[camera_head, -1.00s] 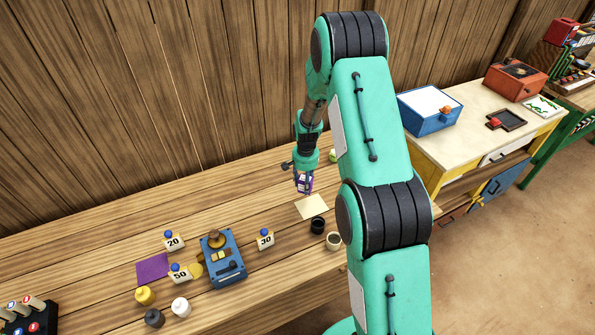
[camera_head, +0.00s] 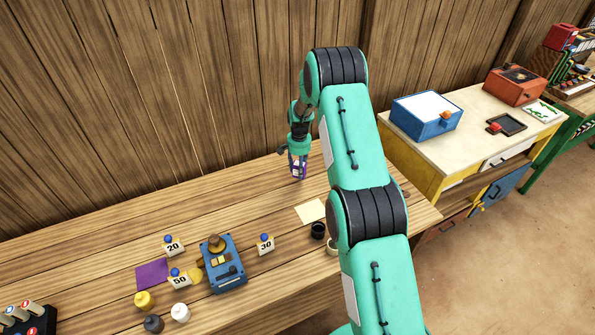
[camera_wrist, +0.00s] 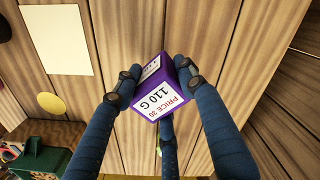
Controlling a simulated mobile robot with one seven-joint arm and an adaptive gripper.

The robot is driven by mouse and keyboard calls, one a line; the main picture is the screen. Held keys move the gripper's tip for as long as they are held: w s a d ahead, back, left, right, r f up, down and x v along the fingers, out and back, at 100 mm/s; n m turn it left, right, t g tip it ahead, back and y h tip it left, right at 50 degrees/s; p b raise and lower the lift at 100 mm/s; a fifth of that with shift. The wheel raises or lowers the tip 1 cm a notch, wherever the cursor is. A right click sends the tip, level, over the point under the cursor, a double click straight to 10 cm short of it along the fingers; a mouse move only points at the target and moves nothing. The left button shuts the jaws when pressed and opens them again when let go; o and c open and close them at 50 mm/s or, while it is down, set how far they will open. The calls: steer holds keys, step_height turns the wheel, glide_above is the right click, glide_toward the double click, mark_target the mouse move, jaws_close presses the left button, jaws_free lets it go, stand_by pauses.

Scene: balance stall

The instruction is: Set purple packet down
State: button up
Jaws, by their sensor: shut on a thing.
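The purple packet (camera_wrist: 181,76) has white labels reading "PRICE 30" and "110 G". My gripper (camera_wrist: 160,82) is shut on it, with blue fingers on both sides and a third finger below in the wrist view. In the head view the packet (camera_head: 298,170) hangs under my gripper (camera_head: 298,161) at the back of the wooden counter. Its height over the counter is hard to tell. A purple mat (camera_head: 152,274) lies at the left of the counter, and a cream mat (camera_head: 310,212) lies in front of my gripper.
A blue balance device (camera_head: 222,263) stands among price tags 20 (camera_head: 173,245), 50 (camera_head: 180,277) and 30 (camera_head: 265,244). The counter's back left is clear.

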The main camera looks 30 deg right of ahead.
mark_target(298, 164)
steer(key=shift+w+d+f, duration=0.1)
steer(key=shift+w+d, duration=0.1)
steer(key=shift+w, duration=0.55)
steer(key=shift+w+d+f, duration=0.1)
steer(key=shift+w+d, duration=0.1)
steer(key=shift+w, duration=0.5)
steer(key=shift+f, duration=1.7)
steer(key=shift+f, duration=0.2)
steer(key=o, duration=1.2)
steer(key=shift+r, duration=0.15)
step_height(298, 164, up, 12)
steer(key=shift+r, duration=0.1)
